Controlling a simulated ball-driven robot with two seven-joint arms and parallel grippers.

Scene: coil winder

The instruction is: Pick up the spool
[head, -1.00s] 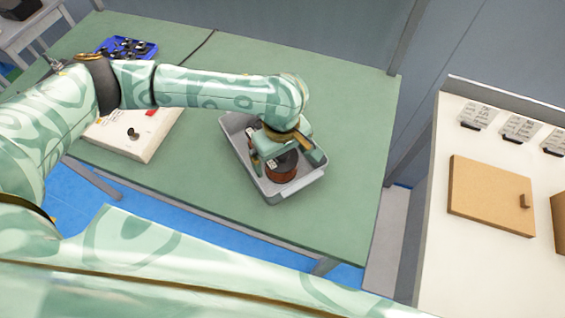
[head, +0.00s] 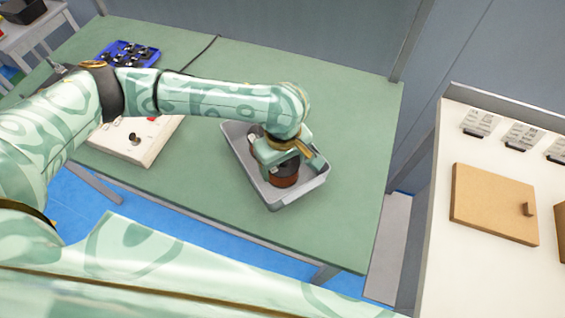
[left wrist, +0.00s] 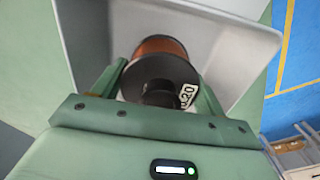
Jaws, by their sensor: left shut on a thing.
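The spool (head: 285,175) has a dark flange and copper-coloured winding. It is inside the grey tray (head: 287,199) on the green table, and the arm hides part of it in the head view. My left gripper (head: 277,161) reaches down into the tray and is shut on the spool. In the left wrist view the spool (left wrist: 160,72) sits between the two fingers of the gripper (left wrist: 158,88), with a white label marked "20" on its flange. I cannot tell whether the spool touches the tray floor. My right gripper is not in view.
The tray walls stand close around the gripper. A white box with a knob (head: 133,139) and a blue tray of dark parts (head: 127,52) are to the left on the table (head: 350,150). A pale bench (head: 470,270) with a brown panel (head: 493,204) is at the right.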

